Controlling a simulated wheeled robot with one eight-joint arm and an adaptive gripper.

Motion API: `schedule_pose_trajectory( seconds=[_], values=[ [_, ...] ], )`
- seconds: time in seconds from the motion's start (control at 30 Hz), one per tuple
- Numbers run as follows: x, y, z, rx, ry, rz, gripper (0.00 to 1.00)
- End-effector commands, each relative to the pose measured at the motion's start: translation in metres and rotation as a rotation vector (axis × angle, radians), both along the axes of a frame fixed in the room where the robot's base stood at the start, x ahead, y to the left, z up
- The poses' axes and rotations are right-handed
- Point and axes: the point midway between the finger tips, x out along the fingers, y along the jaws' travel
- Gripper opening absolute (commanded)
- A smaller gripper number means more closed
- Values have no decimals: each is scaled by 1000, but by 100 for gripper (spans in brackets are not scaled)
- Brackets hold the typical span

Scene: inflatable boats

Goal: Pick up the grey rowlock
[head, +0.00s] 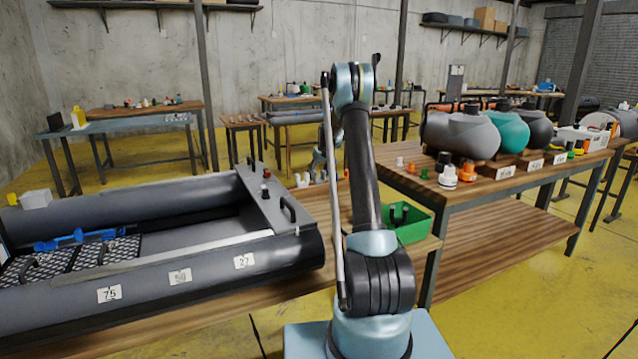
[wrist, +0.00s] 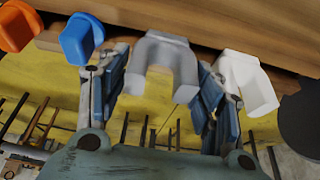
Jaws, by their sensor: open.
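The grey rowlock (wrist: 163,55) is a U-shaped piece near the middle of the wrist view, at the edge of a wooden surface. My gripper (wrist: 160,78) is open, with one blue-grey finger on each side of the rowlock. I cannot tell whether the fingers touch it. In the head view my gripper (head: 322,165) is small and partly hidden behind my arm, and I cannot make out the grey rowlock there.
A white rowlock (wrist: 247,82) sits close to the right finger. A grey inflatable boat (head: 170,275) is at left. A green bin (head: 405,222) stands right of my arm.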

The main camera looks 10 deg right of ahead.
Motion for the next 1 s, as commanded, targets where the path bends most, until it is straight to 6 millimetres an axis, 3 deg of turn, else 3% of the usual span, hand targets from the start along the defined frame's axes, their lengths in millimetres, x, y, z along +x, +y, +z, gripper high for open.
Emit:
schedule_pose_trajectory(
  seconds=[0.03, 0.17, 0.57, 1.0],
  values=[
    [0, 0, 0, 0, 0, 0, 55],
    [0, 0, 0, 0, 0, 0, 29],
    [0, 0, 10, 0, 0, 0, 29],
    [0, 0, 83, 0, 0, 0, 29]
  ],
)
